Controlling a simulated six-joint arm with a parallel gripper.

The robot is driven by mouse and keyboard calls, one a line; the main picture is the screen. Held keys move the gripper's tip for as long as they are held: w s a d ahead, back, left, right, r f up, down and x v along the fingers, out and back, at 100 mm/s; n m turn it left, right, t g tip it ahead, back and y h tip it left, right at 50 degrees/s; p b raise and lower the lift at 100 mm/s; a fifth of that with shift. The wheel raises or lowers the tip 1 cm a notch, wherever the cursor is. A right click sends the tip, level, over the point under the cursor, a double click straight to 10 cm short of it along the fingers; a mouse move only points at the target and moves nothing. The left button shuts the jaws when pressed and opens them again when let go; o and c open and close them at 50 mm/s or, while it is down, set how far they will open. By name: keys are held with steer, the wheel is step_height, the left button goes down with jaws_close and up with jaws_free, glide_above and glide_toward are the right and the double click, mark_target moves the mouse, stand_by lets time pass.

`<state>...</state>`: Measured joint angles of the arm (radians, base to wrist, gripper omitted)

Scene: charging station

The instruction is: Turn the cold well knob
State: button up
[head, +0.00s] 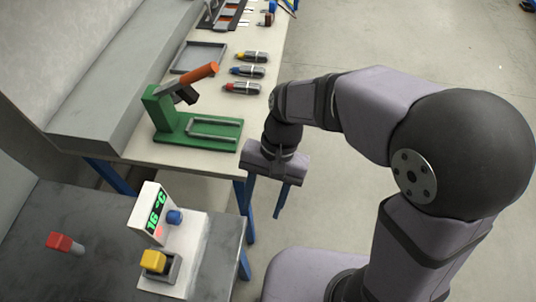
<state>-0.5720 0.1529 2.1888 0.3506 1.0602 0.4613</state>
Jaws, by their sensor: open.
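The cold well is a white unit (189,254) on the dark table at the lower left, with a green display (155,210) that reads about 16 °C. Its blue knob (175,216) sits beside the display, on the right. A yellow-capped item (153,261) sits in a grey holder at the front of the unit. My gripper (278,192) is open and points down. It is to the right of the knob and well apart from it, past the tables' right edge. Only part of its fingers shows, and nothing is seen between them.
A red-capped grey vial (65,243) lies on the dark table (95,220). On the light bench (200,163) are a green stand (190,130) with an orange-handled tool (198,80), several capped cylinders (248,71) and a grey tray (199,57). The floor (420,45) at right is mostly clear.

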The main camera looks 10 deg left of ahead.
steer(key=w+r+n+t+h, duration=0.4)
steer(key=w+n+t, duration=0.1)
steer(key=w+n, duration=0.4)
steer(key=shift+w+a+t, duration=0.25)
steer(key=shift+a+t, duration=0.05)
steer(key=shift+t, duration=0.1)
